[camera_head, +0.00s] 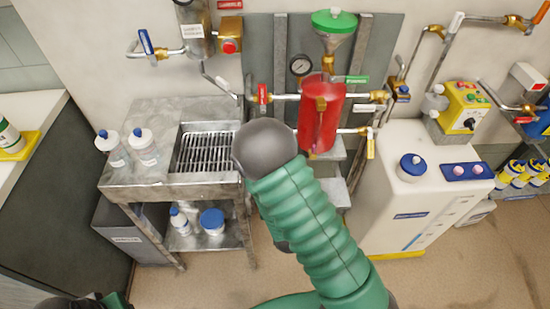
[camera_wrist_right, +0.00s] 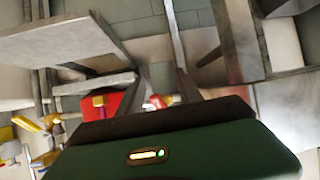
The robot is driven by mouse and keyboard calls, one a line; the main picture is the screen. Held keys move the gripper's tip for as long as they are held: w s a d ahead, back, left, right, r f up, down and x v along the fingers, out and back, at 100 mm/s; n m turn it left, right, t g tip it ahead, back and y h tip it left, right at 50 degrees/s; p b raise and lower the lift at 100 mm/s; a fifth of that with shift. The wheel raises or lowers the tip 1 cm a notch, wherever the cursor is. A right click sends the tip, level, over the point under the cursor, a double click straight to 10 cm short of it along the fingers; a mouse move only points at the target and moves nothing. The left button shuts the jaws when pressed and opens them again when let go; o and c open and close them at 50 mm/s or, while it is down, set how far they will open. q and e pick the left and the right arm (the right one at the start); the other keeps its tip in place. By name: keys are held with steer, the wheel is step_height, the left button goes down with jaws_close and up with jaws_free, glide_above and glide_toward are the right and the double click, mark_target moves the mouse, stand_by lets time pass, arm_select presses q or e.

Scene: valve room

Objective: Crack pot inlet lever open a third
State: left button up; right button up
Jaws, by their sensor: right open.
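The red pot (camera_head: 321,112) stands against the wall in the head view, with a green funnel (camera_head: 334,22) above it. A lever with a red handle (camera_head: 262,95) hangs upright on the pipe at the pot's left. I cannot tell for sure which is the inlet lever. My right forearm hides that gripper in the head view.
A steel bench with a grated sink (camera_head: 205,152) and bottles stands left of the pot. A white tank (camera_head: 400,205) with a blue-capped jar stands right. A gauge (camera_head: 300,65) and other pipes crowd the wall. The floor in front is open.

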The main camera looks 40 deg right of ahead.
steer(key=s+a+r+n+g+y, duration=0.2)
steer(key=s+a+r+g+y, duration=0.1)
steer(key=s+a+g+y, duration=0.35)
step_height(320, 180, down, 8)
steer(key=w+a+f+m+t+y, duration=0.15)
steer(key=m+t, duration=0.45)
steer(key=m, duration=0.8)
steer(key=d+r+m+t+h, duration=0.6)
steer(key=d+r+m+h, duration=0.35)
steer(key=m, duration=1.15)
steer(key=x, duration=1.6)
steer(key=shift+w+a+r, duration=0.15)
